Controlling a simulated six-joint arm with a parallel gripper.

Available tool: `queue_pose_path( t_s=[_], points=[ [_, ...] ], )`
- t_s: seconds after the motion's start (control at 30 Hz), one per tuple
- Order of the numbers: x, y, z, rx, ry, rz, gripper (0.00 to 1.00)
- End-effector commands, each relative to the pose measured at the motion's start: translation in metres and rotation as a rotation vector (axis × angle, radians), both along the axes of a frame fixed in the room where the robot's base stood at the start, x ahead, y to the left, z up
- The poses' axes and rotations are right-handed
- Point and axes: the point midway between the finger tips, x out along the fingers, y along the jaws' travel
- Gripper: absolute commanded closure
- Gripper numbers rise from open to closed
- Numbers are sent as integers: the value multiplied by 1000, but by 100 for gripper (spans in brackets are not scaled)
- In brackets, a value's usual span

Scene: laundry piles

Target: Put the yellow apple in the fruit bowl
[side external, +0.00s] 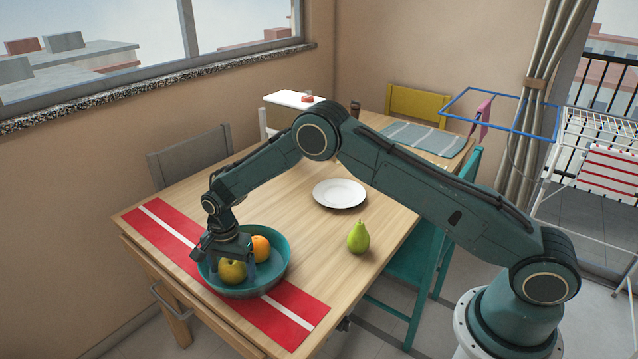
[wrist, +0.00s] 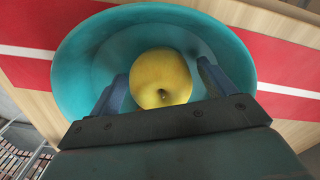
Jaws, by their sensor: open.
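The yellow apple (side external: 232,271) is inside the teal fruit bowl (side external: 280,270), at the bowl's near side. In the wrist view the yellow apple (wrist: 160,79) sits between my gripper's two fingers, over the floor of the bowl (wrist: 75,72). My gripper (side external: 230,262) reaches down into the bowl above the apple. The fingers (wrist: 162,85) are open, with a visible gap on each side of the apple. The apple's underside is hidden, so its contact with the bowl floor cannot be seen.
An orange (side external: 261,249) is also in the bowl. The bowl stands on a red runner with a white stripe (side external: 300,308). A green pear (side external: 358,237) and a white plate (side external: 340,193) are on the wooden table to the right. Bare table (side external: 310,245) lies between the bowl and pear.

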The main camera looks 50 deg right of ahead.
Motion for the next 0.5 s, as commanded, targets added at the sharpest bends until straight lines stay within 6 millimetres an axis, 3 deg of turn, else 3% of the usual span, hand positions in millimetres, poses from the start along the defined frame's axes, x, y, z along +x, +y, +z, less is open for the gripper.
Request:
queue_pose_path(
  t_s=[0.27, 0.5],
  points=[
    [1, 0, 19, 0, -3, 0, 18],
    [1, 0, 55, 0, -3, 0, 18]
  ],
)
